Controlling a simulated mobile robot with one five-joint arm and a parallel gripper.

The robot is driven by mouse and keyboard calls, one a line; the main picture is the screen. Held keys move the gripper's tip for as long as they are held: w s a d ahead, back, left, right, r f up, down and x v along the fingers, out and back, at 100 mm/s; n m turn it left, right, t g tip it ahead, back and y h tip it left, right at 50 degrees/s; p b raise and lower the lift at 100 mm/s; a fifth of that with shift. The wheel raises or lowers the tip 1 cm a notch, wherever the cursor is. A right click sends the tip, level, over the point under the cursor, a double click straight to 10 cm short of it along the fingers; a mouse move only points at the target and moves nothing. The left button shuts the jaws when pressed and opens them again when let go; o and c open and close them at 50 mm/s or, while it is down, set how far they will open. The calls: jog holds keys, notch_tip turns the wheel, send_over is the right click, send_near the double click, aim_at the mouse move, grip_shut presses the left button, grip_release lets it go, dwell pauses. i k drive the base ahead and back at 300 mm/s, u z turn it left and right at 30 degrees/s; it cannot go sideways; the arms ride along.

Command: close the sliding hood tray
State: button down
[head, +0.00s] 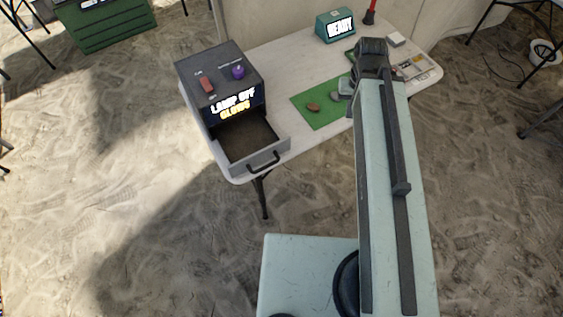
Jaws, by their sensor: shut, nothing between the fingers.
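The hood is a dark grey box (215,75) on the left end of the table, with a lit sign reading "LAMP OFF" and "GLOWS" on its front. Its tray (255,157) is slid out at the front below the sign, toward the table's near edge. The tray looks empty, and a dark handle (264,163) is on its front. My arm reaches forward over the right part of the table, well to the right of the tray. Its dark end joint shows, but I cannot make out the gripper fingers, which seem hidden by the arm.
A green mat (318,122) with a brown piece (313,107) and a grey piece (336,96) lies between hood and arm. A teal "READY" box (336,26) stands at the back. The hood top has a red switch (207,85) and a purple knob (238,72).

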aim_at(247, 140)
jog(key=k, duration=1.35)
jog(key=u, duration=1.8)
jog(key=i, duration=1)
